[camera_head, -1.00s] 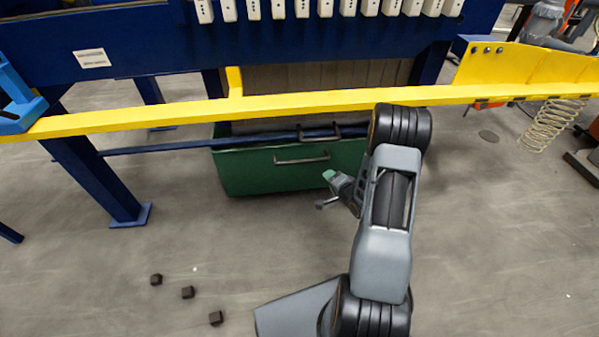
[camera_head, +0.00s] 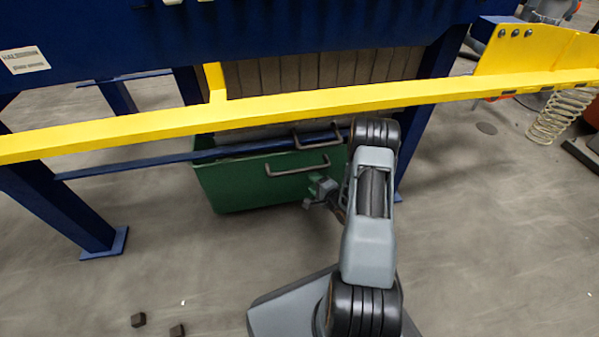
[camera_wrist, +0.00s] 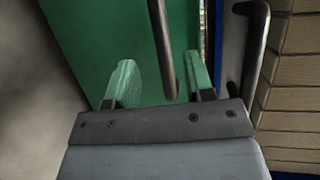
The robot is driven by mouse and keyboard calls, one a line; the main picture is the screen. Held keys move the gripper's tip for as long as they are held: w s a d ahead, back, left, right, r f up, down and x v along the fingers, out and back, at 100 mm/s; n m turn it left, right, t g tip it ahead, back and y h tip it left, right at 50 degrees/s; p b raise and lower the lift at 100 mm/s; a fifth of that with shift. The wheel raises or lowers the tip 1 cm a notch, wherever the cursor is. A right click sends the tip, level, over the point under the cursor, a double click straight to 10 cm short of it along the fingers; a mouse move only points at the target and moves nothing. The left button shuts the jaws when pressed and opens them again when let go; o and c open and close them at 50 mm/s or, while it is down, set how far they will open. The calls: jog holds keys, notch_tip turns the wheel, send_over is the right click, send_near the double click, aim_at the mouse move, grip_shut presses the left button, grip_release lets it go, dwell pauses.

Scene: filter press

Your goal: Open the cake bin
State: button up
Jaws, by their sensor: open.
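The cake bin (camera_head: 238,187) is a green box under the blue press, with a dark bar handle (camera_head: 298,167) on its front. My gripper (camera_head: 314,191) is at the right part of the bin's front, just below and right of the handle in the head view. In the wrist view, my gripper (camera_wrist: 158,82) is open with two green fingers. The handle bar (camera_wrist: 163,50) reaches down between the fingers, nearer the right one, with no clear contact. The green bin front (camera_wrist: 110,35) lies behind it. A second dark handle (camera_head: 317,137) sits above the bin's rim.
A yellow rail (camera_head: 270,107) crosses above the bin, and a blue bar (camera_head: 190,156) runs along its top. Blue legs (camera_head: 70,215) stand at the left. Dark blocks (camera_head: 138,320) lie on the floor at lower left. The floor before the bin is mostly clear.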

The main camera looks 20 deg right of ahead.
aim_at(302, 172)
jog(key=b+x, duration=0.3)
jog(key=x, duration=0.6)
jog(key=shift+w+a, duration=0.1)
jog(key=shift+w, duration=0.1)
grip_shut()
